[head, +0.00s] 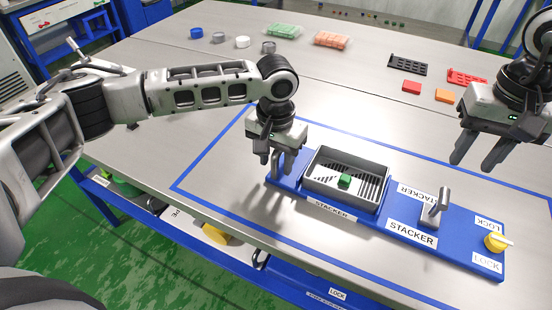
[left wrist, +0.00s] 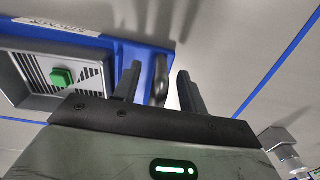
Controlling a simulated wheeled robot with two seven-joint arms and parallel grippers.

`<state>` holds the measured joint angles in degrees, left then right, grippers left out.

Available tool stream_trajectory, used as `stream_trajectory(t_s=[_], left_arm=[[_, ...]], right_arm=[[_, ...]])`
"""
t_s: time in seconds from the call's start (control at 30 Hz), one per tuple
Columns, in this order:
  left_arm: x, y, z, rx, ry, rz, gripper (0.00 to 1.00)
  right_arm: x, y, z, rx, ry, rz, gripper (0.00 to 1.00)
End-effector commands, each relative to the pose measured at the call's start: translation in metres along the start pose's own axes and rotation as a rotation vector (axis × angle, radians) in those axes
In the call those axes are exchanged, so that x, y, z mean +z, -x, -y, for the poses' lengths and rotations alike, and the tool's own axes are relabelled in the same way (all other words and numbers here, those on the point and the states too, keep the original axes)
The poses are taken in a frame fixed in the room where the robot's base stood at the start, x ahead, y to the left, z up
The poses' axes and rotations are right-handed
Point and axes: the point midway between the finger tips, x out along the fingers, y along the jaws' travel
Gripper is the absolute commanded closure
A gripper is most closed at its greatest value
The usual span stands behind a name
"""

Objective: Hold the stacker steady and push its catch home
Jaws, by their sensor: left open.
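The stacker is a long blue base (head: 400,236) on the table, with a grey slotted tray (head: 318,196) at its left part. A green block (head: 344,181) sits in the tray; it also shows in the left wrist view (left wrist: 62,77). A yellow catch knob (head: 495,242) sits at the right end between two LOCK labels. A grey metal lever (head: 441,204) stands mid-base. My left gripper (head: 275,165) is open at the base's left end. In the left wrist view, a grey upright handle (left wrist: 161,80) stands between its fingers. My right gripper (head: 480,155) is open and empty above the base's right part.
Blue tape (head: 206,161) outlines the area around the base. Red (head: 411,87) and orange (head: 446,95) blocks and black (head: 407,65) and red (head: 467,77) racks lie behind. Several caps and green (head: 285,32) and orange (head: 332,39) trays stand at the back.

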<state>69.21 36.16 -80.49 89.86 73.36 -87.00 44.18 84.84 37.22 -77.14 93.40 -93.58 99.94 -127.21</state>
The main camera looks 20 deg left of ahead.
Motion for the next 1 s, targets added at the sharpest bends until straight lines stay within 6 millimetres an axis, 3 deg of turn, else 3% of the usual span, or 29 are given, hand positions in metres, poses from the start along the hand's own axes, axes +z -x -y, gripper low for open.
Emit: stream_trajectory(t_s=[0.37, 0.5, 1.0], left_arm=[[0.0, -0.0047, -0.0002, 0.0, -0.001, 0.0, 0.61], [0.0, -0.0045, -0.0002, 0.0, -0.001, 0.0, 1.0], [0.0, -0.0042, 0.0001, 0.0, 0.0, 0.0, 1.0]], right_arm=[[0.0, 0.0, 0.0, 0.0, 0.0, 0.0, 0.64], [0.0, 0.0, 0.0, 0.0, 0.0, 0.0, 0.64], [0.0, 0.0, 0.0, 0.0, 0.0, 0.0, 0.64]])
